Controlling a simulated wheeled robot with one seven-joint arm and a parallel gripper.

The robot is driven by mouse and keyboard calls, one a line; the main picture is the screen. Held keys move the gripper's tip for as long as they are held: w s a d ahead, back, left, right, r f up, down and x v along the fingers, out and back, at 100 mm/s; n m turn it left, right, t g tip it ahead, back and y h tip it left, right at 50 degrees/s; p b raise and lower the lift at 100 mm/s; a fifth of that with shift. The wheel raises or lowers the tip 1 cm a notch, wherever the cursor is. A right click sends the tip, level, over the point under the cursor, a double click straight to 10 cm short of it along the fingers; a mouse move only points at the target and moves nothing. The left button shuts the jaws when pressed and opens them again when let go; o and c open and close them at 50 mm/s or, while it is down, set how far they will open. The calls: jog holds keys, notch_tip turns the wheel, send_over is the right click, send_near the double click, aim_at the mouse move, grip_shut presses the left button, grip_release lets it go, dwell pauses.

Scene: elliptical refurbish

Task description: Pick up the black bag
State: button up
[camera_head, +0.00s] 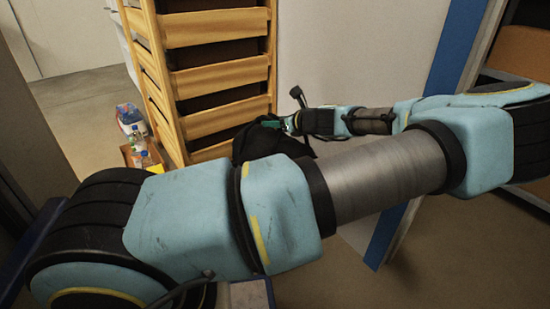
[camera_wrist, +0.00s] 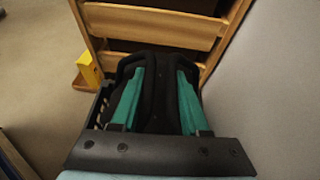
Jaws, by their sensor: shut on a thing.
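The black bag (camera_head: 252,142) shows beyond my arm in the head view, in front of the wooden shelf unit, with its lower part hidden by my arm. In the wrist view the black bag (camera_wrist: 157,100) fills the space between and around the green fingers of my gripper (camera_wrist: 158,78). My gripper (camera_head: 284,124) is shut on the bag's black fabric. I cannot tell from these views whether the bag's bottom touches anything.
A wooden shelf unit (camera_head: 218,77) with slatted fronts stands right behind the bag. A pale wall (camera_head: 330,60) is close on the right. Boxes and bottles (camera_head: 133,125) and a yellow box (camera_wrist: 89,70) stand at the unit's left. Open floor (camera_head: 85,110) lies further left.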

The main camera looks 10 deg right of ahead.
grip_shut()
dwell(0.8)
